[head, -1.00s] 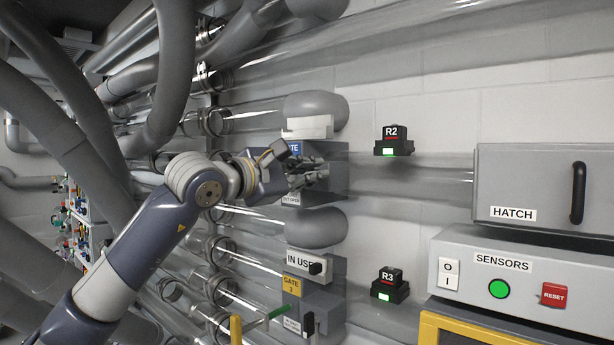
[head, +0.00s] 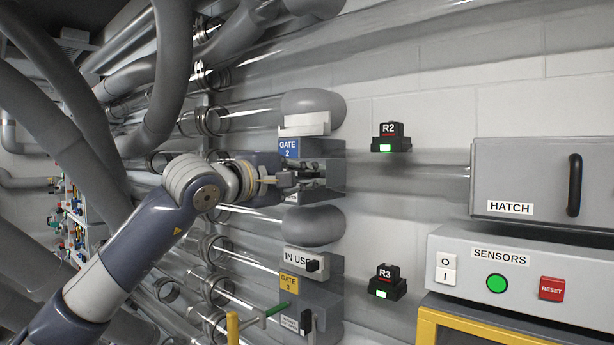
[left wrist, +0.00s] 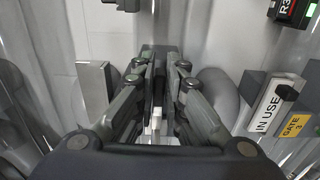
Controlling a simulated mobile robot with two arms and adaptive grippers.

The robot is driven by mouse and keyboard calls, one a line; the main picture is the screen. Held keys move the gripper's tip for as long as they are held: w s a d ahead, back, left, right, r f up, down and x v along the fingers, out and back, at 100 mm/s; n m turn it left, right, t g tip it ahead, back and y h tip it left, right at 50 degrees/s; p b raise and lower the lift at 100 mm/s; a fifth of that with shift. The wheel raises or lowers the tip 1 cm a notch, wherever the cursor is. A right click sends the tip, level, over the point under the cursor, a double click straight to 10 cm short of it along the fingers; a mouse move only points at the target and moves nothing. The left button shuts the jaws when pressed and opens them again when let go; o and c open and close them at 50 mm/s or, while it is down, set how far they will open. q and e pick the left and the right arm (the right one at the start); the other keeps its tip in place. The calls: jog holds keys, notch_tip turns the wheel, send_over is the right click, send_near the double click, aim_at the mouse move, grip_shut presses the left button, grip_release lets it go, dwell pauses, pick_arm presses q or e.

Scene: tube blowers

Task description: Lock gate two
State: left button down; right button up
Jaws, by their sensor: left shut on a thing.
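Gate two is a grey box (head: 328,152) on the wall pipe, with a blue "GATE 2" label (head: 289,149) at its upper left. My left gripper (head: 318,182) is at the front of this box, with its fingers level and covering much of its face. In the left wrist view the fingers (left wrist: 158,75) are close together around a narrow dark piece, which seems to be gate two's handle. The fingers hide most of that piece, so its exact position cannot be told. A pale strip shows between the fingers lower down. My right gripper is not in view.
Sensors R2 (head: 390,138) and R3 (head: 386,282) show green lights. The hatch (head: 530,180) and sensors box (head: 470,260) stand at right.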

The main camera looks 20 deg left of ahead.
pick_arm(q)
jog(key=shift+f, duration=0.1)
jog(key=c, duration=1.7)
grip_release()
jog(key=shift+o, duration=0.2)
jog(key=v, duration=1.2)
